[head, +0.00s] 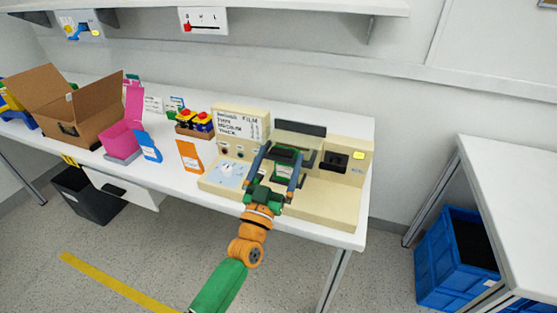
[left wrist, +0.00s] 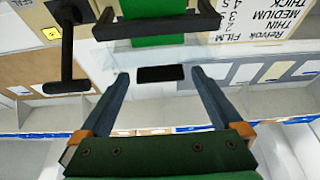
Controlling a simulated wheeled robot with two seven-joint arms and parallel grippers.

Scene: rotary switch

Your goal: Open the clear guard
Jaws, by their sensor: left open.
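The beige machine (head: 325,208) stands at the right end of the white bench. It has a pale dial plate with a white knob (head: 227,169) at its left and a dark recessed box (head: 334,161) at its right. A green part with a black bar (head: 285,166) shows between my left gripper's fingers, and the wrist view shows the bar (left wrist: 160,27) beyond the fingertips. My right gripper is not in view.
A lettered sign (head: 241,122) stands at the machine's back left. A blue crate (head: 450,262) is on the floor at right.

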